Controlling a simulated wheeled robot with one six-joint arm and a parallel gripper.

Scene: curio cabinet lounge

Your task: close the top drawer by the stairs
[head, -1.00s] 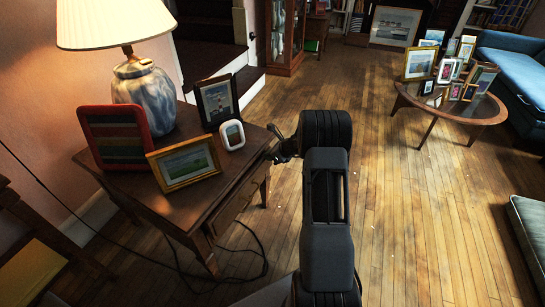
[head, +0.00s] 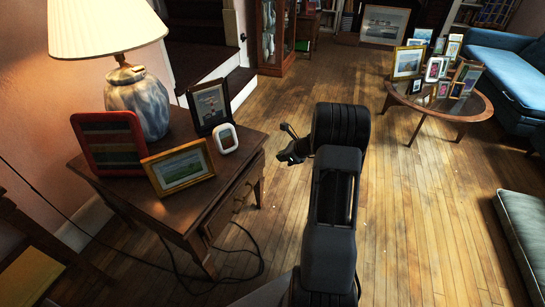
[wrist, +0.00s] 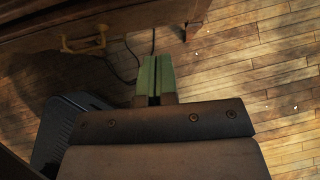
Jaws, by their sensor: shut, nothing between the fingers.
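The wooden side table (head: 195,215) stands at the left, close to the stairs (head: 225,90). Its drawer front (head: 230,209) faces right, under the tabletop edge, and looks about flush with the table frame; I cannot tell whether a small gap is left. In the wrist view the drawer front (wrist: 130,27) crosses the top left, with a brass handle (wrist: 84,42). My gripper (head: 285,155) is to the right of the table, apart from it. In the wrist view its green fingers (wrist: 155,73) are shut with nothing between them, to the right of the handle.
A lit lamp (head: 137,95) and several picture frames (head: 180,167) stand on the table. A dark cable (head: 260,250) lies on the floor beside it. A glass cabinet (head: 277,40) is behind. The wooden floor (head: 430,220) to the right is open, up to an oval table (head: 440,104) with frames.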

